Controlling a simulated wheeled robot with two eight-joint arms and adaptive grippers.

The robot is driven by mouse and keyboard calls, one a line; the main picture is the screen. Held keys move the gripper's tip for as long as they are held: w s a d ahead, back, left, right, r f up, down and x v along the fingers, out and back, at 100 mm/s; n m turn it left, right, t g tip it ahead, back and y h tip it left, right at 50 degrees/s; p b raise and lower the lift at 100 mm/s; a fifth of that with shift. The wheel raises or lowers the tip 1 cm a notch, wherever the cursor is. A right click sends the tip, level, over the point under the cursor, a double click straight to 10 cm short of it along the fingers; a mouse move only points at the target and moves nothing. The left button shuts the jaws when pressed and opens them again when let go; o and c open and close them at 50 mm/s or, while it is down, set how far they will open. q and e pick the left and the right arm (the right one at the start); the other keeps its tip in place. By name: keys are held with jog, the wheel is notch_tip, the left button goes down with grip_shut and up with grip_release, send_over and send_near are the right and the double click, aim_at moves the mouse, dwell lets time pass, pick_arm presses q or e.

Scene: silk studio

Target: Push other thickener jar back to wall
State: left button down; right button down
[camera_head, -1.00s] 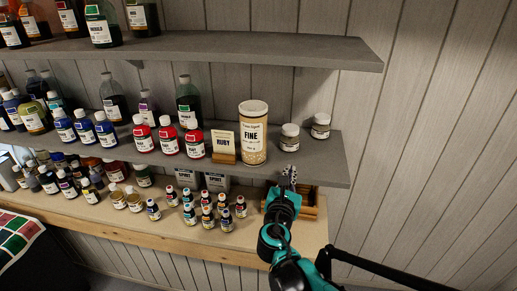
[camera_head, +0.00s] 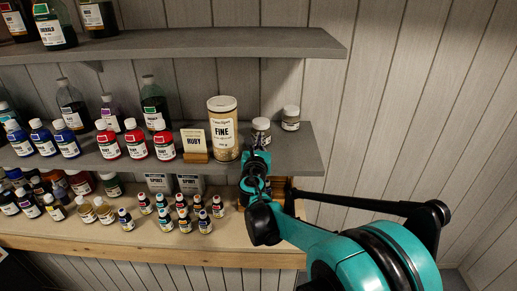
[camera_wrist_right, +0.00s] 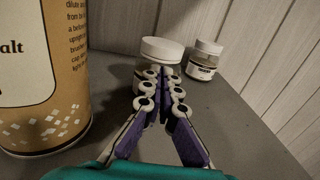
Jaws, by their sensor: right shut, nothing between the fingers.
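Two small white-lidded jars stand at the right end of the middle shelf. The nearer jar (camera_head: 261,126) stands beside the tall FINE salt canister; the other jar (camera_head: 291,120) stands farther back and right, close to the wall. My right gripper (camera_head: 258,151) is shut and empty, directly in front of the nearer jar. In the right wrist view its fingertips (camera_wrist_right: 162,76) overlap the nearer jar (camera_wrist_right: 162,50) and hide its lower body; I cannot tell whether they touch. The farther jar (camera_wrist_right: 206,60) stands clear to the right. My left gripper is not in view.
The upper shelf (camera_head: 200,46) overhangs. The middle shelf's right end (camera_head: 308,158) is bare. Several small bottles stand on the counter below.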

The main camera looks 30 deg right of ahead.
aim_at(262, 122)
jog(key=shift+w+d, duration=0.2)
jog(key=shift+w, duration=0.15)
jog(key=x, duration=1.1)
jog(key=shift+d+b, duration=0.1)
jog(key=shift+b, duration=0.3)
jog(key=shift+s, duration=0.1)
